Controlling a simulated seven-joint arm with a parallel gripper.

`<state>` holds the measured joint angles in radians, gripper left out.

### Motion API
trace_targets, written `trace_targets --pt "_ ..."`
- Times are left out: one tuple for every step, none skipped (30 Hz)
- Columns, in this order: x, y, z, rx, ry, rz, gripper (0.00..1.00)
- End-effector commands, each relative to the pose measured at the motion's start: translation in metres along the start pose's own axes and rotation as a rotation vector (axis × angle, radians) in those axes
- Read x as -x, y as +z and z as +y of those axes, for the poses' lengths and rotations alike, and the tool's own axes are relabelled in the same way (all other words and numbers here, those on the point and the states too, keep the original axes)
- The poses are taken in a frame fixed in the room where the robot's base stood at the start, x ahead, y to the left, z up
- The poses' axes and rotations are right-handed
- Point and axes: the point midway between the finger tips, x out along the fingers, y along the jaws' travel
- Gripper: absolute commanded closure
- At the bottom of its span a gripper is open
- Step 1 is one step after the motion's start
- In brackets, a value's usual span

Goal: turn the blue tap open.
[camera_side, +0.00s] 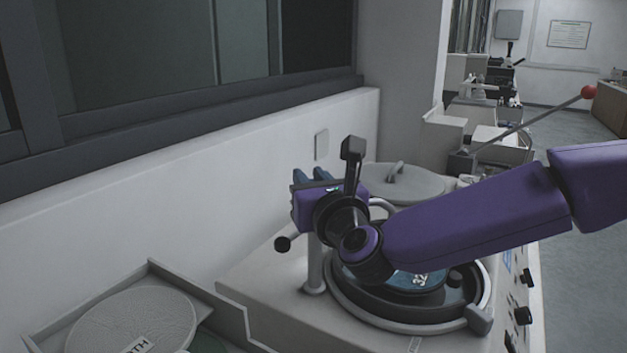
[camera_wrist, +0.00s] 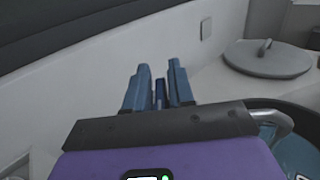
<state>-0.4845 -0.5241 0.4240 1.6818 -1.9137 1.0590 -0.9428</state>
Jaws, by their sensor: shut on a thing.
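My gripper (camera_side: 311,176) is over the press's left rear corner in the side view, its blue fingers beside the wall. In the wrist view, its two blue fingers (camera_wrist: 159,72) stand on either side of a narrow dark blue piece, the blue tap (camera_wrist: 160,94). The fingers are shut on it. Only a thin part of the tap shows between them; the rest is hidden by the fingers and my gripper body. In the side view my purple gripper body hides the tap. A grey curved spout pipe (camera_side: 382,206) shows beside my gripper.
The round basin (camera_side: 430,325) with a blue numbered disc (camera_side: 418,281) lies below my arm. A grey lidded disc (camera_side: 408,184) is behind it. A tray with a round pad (camera_side: 132,322) is at front left. The wall is close behind.

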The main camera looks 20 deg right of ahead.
Motion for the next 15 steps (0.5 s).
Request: trace_targets --pt "0.0 -0.0039 -0.0016 0.004 0.042 0.01 1.0" --pt "0.0001 -0.0043 -0.0011 0.004 0.07 0.011 1.0" --pt "0.0001 -0.004 -0.0004 0.004 0.109 0.01 1.0" --pt "0.0001 -0.0042 -0.0001 0.004 0.137 0.011 1.0" --pt "0.0001 -0.0045 0.0006 0.004 0.166 0.012 1.0" --pt "0.0003 -0.0046 0.0014 0.004 0.204 0.011 1.0" --pt "0.0001 -0.0045 0.0014 0.005 0.231 0.011 1.0" --pt "0.0005 -0.0044 0.0025 0.005 0.258 0.011 1.0" --pt "0.0003 -0.0048 0.0027 0.005 0.29 0.012 1.0" --pt "0.0006 -0.0052 0.0035 0.005 0.314 0.012 1.0" --pt "0.0007 -0.0053 0.0038 0.005 0.337 0.012 1.0" --pt "0.0007 -0.0056 0.0042 0.005 0.364 0.013 1.0" --pt "0.001 -0.0054 0.0048 0.005 0.385 0.013 1.0" --pt "0.0012 -0.0055 0.0053 0.004 0.404 0.013 1.0" --pt "0.0012 -0.0055 0.0056 0.004 0.427 0.013 1.0"
